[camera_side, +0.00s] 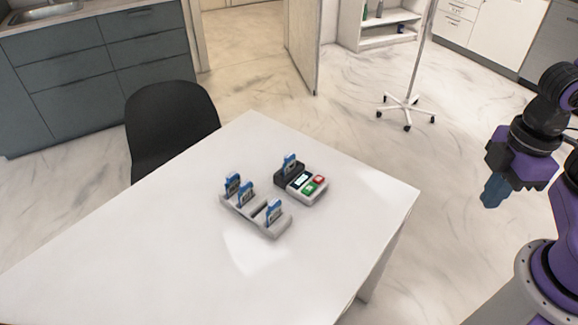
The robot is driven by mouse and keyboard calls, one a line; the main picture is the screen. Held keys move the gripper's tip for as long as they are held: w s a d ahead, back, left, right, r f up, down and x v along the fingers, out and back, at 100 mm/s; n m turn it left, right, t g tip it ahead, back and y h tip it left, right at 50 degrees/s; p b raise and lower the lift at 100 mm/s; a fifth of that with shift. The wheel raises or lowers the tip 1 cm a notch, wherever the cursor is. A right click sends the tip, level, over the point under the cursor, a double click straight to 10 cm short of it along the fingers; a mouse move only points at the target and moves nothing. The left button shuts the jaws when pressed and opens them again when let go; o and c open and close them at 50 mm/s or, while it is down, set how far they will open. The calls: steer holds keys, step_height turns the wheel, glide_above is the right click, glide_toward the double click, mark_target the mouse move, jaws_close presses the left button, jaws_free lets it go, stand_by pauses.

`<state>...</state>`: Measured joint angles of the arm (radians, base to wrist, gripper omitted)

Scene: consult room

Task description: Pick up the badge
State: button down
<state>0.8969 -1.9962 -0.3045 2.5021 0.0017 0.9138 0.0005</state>
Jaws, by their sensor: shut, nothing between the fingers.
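Several small blue badges stand upright on the white table (130,262). Two badges, the left one (232,183) and one beside it (245,195), stand at the left end of a grey slotted rack (240,211). A third badge (274,211) stands toward the rack's right end, with an empty slot between. Another badge (289,164) stands in the dark back part of a small reader device (312,196). My gripper (491,200) is shut and empty, right of the table and well away from the badges. The badges' printing is too small to read.
The reader has a small screen, a green button and a red button. A black chair (172,125) stands at the table's far left edge. A wheeled pole stand (405,106) is on the floor behind. The table's front left is clear.

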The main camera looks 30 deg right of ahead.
steer(key=c, duration=1)
jaws_free()
